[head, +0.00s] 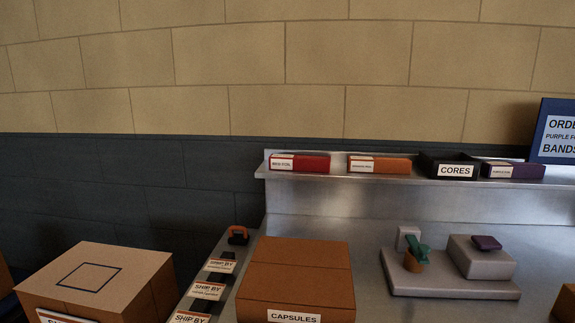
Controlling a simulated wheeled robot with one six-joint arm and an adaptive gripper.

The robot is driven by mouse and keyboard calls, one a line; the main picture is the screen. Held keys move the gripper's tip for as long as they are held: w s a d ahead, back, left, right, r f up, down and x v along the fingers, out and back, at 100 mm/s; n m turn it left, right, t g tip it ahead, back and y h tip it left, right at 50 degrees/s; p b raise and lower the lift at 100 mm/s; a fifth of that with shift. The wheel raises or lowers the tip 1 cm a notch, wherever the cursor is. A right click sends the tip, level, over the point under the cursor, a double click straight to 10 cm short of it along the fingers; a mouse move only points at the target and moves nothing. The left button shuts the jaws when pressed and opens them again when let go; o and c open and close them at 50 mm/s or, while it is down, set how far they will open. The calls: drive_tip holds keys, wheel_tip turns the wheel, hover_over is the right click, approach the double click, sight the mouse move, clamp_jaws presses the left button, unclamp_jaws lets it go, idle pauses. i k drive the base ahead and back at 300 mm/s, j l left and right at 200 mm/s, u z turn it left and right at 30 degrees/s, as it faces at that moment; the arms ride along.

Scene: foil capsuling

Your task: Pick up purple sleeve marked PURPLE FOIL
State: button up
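A dark purple sleeve (528,171) sits at the right end of the metal shelf, just right of the black CORES box. Its front has a small white label, too small to read surely. A sign partly in view at the upper right reads PURPLE F and is cut off by the picture edge. My gripper is not in view.
A red sleeve (314,164), an orange sleeve (392,166) and the black CORES box (460,158) share the shelf (340,182). Below are a brown CAPSULES box (295,270), a grey fixture (450,286) and a SHIP BY strip. A carton (100,270) stands left. The blue sign (548,110) stands behind.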

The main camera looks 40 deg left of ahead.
sight(502, 170)
drive_tip(key=i+l+u, duration=0.25)
drive_tip(key=l, duration=0.15)
drive_tip(key=l+u, duration=0.25)
drive_tip(key=l, duration=0.2)
drive_tip(key=i+l+u, duration=0.25)
drive_tip(key=l, duration=0.2)
drive_tip(key=l+u, duration=0.25)
drive_tip(key=l, duration=0.2)
drive_tip(key=k, duration=0.05)
